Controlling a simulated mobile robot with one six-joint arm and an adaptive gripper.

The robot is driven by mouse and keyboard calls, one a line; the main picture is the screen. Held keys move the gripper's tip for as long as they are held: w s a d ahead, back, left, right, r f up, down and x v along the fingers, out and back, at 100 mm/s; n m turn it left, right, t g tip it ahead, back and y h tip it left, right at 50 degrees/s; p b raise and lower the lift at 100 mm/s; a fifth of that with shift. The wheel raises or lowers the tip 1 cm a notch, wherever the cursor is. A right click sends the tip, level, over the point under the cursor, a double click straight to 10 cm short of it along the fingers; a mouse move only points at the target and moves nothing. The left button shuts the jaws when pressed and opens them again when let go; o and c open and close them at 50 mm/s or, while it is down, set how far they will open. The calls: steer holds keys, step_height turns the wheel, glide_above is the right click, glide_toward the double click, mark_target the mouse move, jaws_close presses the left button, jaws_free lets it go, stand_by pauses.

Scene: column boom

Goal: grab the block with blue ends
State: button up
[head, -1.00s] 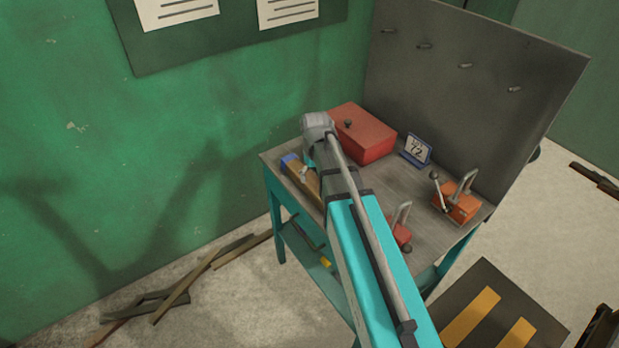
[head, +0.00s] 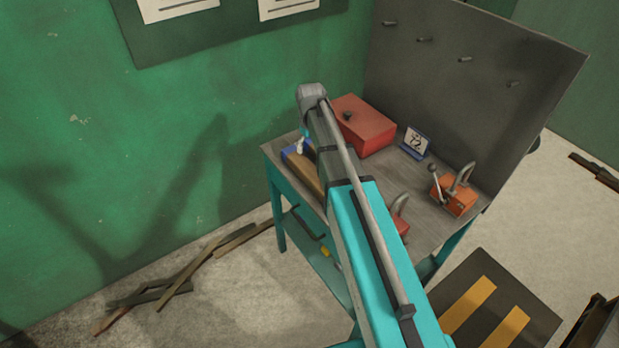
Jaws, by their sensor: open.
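The block with blue ends (head: 305,172) lies along the left edge of the workbench top (head: 428,221). Its body is brown wood, and blue shows at its far left end. My arm hides its other end. My gripper (head: 301,147) shows only as a small pale piece with some teal below the arm's tip, at the block's blue far end. It is open and nothing shows between its jaws. Most of it is hidden behind my arm, and I cannot tell whether it touches the block.
A red box (head: 366,128) with a dark knob stands behind the block. A small numbered card (head: 415,143) and an orange block with a metal handle (head: 455,197) stand to the right. Another red handled piece (head: 399,217) is partly behind my arm. A grey pegboard (head: 455,85) closes the back.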

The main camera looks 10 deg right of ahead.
mark_target(311, 171)
steer(key=shift+f+b, duration=3.7)
steer(key=shift+f, duration=0.25)
steer(key=shift+s+f+b, duration=0.2)
steer(key=shift+f+b, duration=2.4)
steer(key=shift+c, duration=0.3)
steer(key=c, duration=1.1)
